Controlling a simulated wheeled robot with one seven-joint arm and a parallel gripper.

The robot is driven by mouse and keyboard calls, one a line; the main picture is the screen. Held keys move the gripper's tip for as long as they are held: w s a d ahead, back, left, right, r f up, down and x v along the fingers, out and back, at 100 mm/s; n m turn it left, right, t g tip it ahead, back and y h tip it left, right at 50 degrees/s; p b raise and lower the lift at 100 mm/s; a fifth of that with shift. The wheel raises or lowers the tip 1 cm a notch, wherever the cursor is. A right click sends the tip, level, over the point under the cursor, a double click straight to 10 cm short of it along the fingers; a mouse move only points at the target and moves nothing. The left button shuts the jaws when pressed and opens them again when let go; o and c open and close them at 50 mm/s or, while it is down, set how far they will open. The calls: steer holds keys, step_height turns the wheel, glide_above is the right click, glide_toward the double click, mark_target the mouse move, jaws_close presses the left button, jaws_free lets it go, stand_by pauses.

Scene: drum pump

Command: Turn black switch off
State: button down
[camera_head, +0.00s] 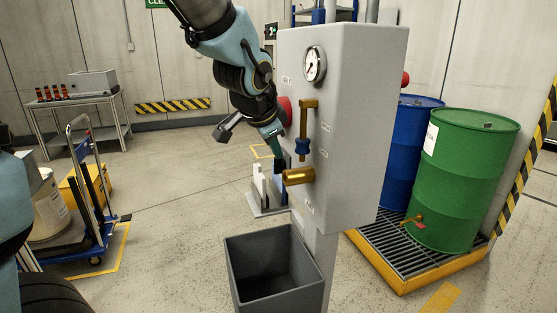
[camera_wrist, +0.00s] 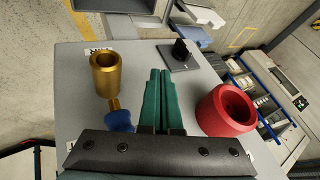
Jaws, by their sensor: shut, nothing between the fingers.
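The black switch (camera_wrist: 180,50) is a small black knob on a grey plate on the grey pump cabinet, seen in the wrist view. It stands just beyond my gripper's fingertips, slightly to their right. My gripper (camera_wrist: 160,71) has its green fingers pressed together with nothing between them. I cannot tell whether the fingertips touch the cabinet. In the head view my gripper (camera_head: 276,160) is at the left side of the grey pump cabinet (camera_head: 365,120). I cannot make out the switch in that view.
A brass spout (camera_wrist: 105,72) with a blue-handled valve (camera_wrist: 119,115) is left of the fingers. A red ring-shaped part (camera_wrist: 226,110) is close on the right. A grey bin (camera_head: 275,270) stands below the spout. Blue (camera_head: 408,150) and green drums (camera_head: 462,180) stand right.

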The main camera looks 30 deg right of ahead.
mark_target(279, 161)
steer(key=shift+w+d+f+p, duration=0.65)
steer(key=shift+w+f, duration=0.45)
steer(key=shift+w, duration=0.15)
steer(key=shift+w+d+f+p, duration=0.7)
steer(key=shift+w+f, duration=0.45)
steer(key=shift+w, duration=0.15)
steer(key=shift+w+d+f+p, duration=0.65)
steer(key=shift+w+f, duration=0.45)
steer(key=shift+w, duration=0.15)
steer(key=shift+w+r, duration=0.45)
steer(key=shift+w, duration=0.1)
steer(key=shift+r+p, duration=0.5)
steer(key=shift+r, duration=0.25)
